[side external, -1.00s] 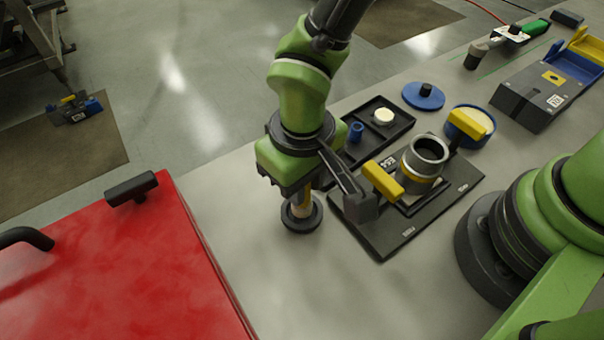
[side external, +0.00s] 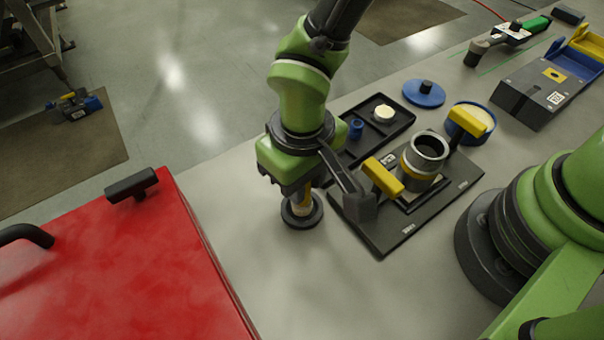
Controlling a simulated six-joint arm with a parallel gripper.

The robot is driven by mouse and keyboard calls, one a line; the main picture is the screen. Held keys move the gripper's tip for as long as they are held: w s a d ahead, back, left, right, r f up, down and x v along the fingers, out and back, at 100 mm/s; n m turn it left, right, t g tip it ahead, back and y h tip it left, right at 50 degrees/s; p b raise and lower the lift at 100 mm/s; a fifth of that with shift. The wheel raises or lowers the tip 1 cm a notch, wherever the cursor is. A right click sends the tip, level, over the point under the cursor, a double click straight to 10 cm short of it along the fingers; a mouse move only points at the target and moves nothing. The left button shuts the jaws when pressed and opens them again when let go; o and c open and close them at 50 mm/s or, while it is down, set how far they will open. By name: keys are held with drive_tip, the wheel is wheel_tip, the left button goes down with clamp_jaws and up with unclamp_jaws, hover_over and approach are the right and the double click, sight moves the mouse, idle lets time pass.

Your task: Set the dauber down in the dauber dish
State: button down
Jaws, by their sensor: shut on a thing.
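The dauber (side external: 303,203) is upright, its tan handle showing below my gripper (side external: 301,190). My gripper points down and is shut on the dauber's upper part; the fingers are mostly hidden by the green gripper body. The dauber's lower end is inside the outline of the dark round dauber dish (side external: 302,224), which stands on the grey table at the left of the turret plate. I cannot tell whether the dauber touches the dish floor.
A dark turret plate (side external: 408,232) with a metal cup (side external: 426,150) and yellow-handled clamps (side external: 383,176) stands close on the right. Behind is a black tray (side external: 398,120) with small parts. A red case (side external: 110,265) is at the left. Table in front is clear.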

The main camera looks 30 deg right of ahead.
drive_tip(key=shift+f, duration=0.25)
drive_tip(key=c, duration=0.8)
unclamp_jaws()
drive_tip(key=shift+c, duration=0.2)
wheel_tip(320, 180, up, 10)
